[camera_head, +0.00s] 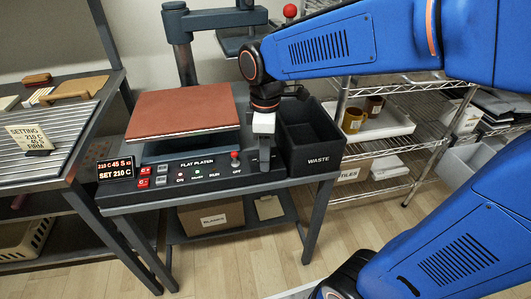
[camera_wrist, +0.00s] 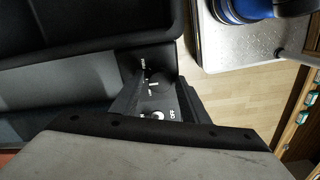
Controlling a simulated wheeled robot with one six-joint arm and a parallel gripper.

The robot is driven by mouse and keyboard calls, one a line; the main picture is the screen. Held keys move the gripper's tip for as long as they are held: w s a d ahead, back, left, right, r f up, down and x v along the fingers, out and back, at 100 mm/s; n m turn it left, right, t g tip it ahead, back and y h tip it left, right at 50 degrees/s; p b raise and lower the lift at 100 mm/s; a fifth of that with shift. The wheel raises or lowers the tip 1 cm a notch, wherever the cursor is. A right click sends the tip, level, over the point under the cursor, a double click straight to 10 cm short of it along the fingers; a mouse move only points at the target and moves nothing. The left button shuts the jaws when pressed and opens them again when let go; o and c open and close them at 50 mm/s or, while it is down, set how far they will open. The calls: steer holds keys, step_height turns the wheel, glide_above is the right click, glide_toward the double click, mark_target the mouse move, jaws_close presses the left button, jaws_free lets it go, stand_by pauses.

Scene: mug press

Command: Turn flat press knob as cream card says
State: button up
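The flat press has a red-brown top (camera_head: 183,113) and a black front panel (camera_head: 215,172) lettered FLAT PLATEN. Its display (camera_head: 114,169) reads 210 C 45 S, with SET 210 C below. The cream card (camera_head: 29,138) stands at left and reads SETTING 210 C 45 S FIRM. My gripper (camera_head: 264,152) points down at the panel's right end and hides the knob there in the head view. In the wrist view a dark round knob (camera_wrist: 160,83) shows on the panel between my fingers, which look apart. Its pointer setting is too small to read.
A black bin (camera_head: 310,140) marked WASTE stands just right of my gripper. A red button (camera_head: 235,155) is close on the left. Wire shelves with brown mugs (camera_head: 353,120) stand at right. Free floor (camera_head: 262,252) lies in front.

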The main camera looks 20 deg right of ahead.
steer(key=c, duration=0.8)
steer(key=shift+o, duration=0.2)
steer(key=m, duration=0.4)
steer(key=shift+m, duration=0.4)
steer(key=m, duration=0.4)
steer(key=shift+m, duration=0.7)
steer(key=o, duration=1.1)
steer(key=shift+c, duration=0.2)
